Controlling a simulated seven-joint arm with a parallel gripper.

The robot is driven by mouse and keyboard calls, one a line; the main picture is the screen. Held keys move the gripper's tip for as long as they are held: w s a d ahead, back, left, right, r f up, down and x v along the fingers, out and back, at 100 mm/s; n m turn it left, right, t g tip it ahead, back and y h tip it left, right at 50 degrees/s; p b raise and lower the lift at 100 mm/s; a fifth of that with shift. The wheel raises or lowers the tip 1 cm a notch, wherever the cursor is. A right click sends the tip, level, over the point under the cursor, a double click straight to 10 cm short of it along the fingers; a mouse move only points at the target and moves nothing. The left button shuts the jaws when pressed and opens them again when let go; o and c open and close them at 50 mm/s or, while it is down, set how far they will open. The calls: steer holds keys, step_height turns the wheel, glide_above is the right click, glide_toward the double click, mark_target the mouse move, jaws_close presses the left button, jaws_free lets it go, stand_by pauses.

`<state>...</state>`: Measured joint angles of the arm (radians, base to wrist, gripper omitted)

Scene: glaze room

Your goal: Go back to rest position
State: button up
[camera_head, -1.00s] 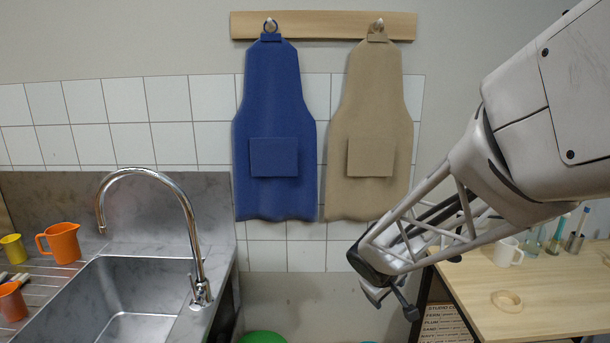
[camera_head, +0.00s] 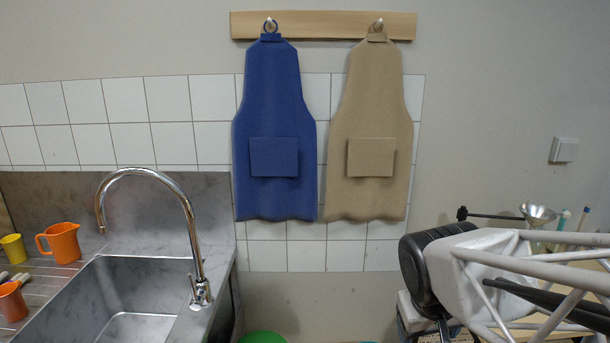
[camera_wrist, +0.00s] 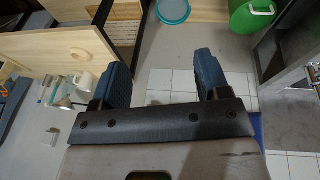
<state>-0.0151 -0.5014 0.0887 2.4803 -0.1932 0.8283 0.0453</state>
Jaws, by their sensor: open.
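In the wrist view, my gripper (camera_wrist: 165,68) shows two blue fingers spread wide apart with nothing between them. The gripper holds nothing and touches no object that I can see.
A blue apron (camera_head: 274,130) and a beige apron (camera_head: 368,130) hang on the wall. A steel sink (camera_head: 130,300) with a tall tap (camera_head: 190,225) and an orange jug (camera_head: 62,243) are left.

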steer(key=s+a+r+m+y, duration=0.1)
steer(key=s, duration=0.5)
steer(key=shift+s+a+r+y, duration=0.2)
steer(key=shift+s+a+y, duration=0.1)
steer(key=shift+s, duration=0.1)
